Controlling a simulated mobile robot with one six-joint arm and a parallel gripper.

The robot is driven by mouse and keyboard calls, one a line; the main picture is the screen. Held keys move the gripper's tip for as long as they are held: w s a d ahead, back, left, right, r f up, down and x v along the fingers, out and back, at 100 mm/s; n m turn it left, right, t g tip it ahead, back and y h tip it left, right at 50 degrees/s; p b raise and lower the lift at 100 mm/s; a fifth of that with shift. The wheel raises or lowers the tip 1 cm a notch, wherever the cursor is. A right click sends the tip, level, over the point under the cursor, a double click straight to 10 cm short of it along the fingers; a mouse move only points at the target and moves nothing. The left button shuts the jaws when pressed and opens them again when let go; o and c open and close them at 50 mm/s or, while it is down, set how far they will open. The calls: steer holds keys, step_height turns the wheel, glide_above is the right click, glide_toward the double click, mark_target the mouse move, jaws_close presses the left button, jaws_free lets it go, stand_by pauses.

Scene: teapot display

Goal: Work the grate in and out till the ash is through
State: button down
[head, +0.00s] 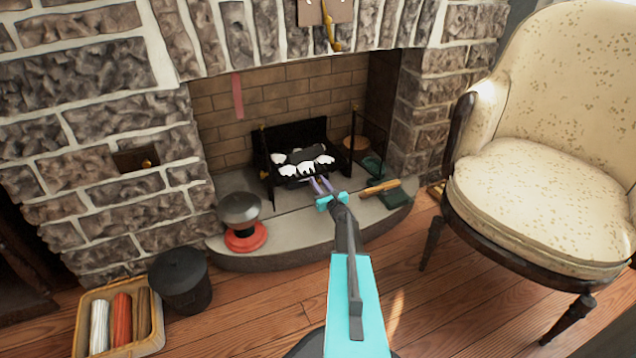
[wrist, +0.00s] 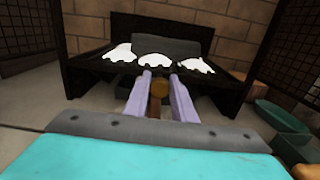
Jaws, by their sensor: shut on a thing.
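The black grate (head: 292,136) stands in the fireplace opening, with a dark back plate and mesh side panels; it also fills the top of the wrist view (wrist: 92,70). White ash lumps (head: 309,168) lie on top of it around a dark grey block; three white patches show in the wrist view (wrist: 155,58). My gripper (head: 319,185) is at the grate's front, low down. Its two lavender fingers (wrist: 161,80) are shut on a brownish knob (wrist: 158,92) at the grate's front. The space beneath the grate is mostly hidden.
A red-based lamp-like object (head: 246,238) stands on the hearth's left. A wooden-handled tool (head: 381,187) and green pan (head: 396,198) lie right. A black bucket (head: 183,283) and basket (head: 155,343) stand on the floor left. An armchair (head: 540,200) fills the right.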

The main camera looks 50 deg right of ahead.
steer(key=c, duration=1.5)
jaws_free()
steer(key=shift+s+a, duration=0.1)
steer(key=shift+s, duration=0.15)
steer(key=shift+p+v, duration=2.15)
steer(key=shift+v, duration=4.65)
